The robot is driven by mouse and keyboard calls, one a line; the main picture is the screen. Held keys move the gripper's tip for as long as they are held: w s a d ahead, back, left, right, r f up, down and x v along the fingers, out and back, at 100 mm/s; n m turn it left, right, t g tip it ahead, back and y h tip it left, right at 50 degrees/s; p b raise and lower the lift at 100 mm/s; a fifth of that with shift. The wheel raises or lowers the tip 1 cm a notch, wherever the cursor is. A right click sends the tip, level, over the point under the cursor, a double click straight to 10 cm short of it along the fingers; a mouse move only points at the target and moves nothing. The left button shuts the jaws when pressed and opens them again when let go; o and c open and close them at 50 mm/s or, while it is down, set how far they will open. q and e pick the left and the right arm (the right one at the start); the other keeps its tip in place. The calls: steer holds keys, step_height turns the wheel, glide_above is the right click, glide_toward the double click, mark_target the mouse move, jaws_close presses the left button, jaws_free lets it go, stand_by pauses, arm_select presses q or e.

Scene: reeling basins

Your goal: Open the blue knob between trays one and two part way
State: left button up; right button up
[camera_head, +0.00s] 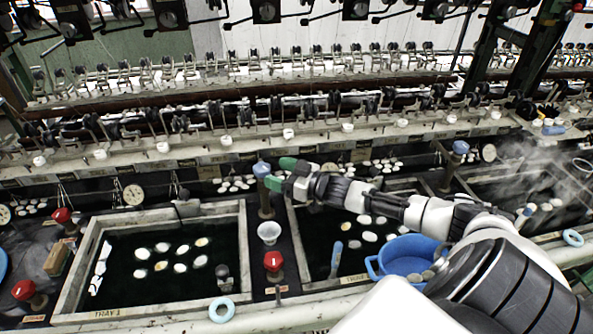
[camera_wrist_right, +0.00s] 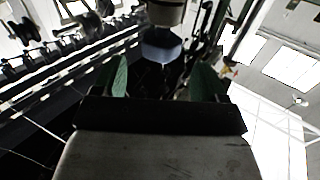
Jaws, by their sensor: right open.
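The blue knob (camera_head: 262,168) tops a brown post between tray one (camera_head: 150,312) and tray two (camera_head: 290,225), near their back edge. My right gripper (camera_head: 280,173) reaches in from the right in the head view. Its green fingers are open and point at the knob, close to its right side. In the right wrist view, the blue knob (camera_wrist_right: 160,48) shows ahead of and between the parted fingers (camera_wrist_right: 162,78). The gap to the knob is small, and contact cannot be told. My left gripper is not in view.
A red knob (camera_head: 273,261) and a white cup (camera_head: 269,232) stand between the trays, nearer me. A blue basin (camera_head: 405,256) sits over tray two under my right arm. White cocoons float in both trays. Another blue knob (camera_head: 460,147) stands farther right, near steam.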

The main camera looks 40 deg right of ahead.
steer(key=shift+b+v, duration=0.3)
steer(key=shift+v, duration=2.5)
steer(key=shift+r, duration=0.1)
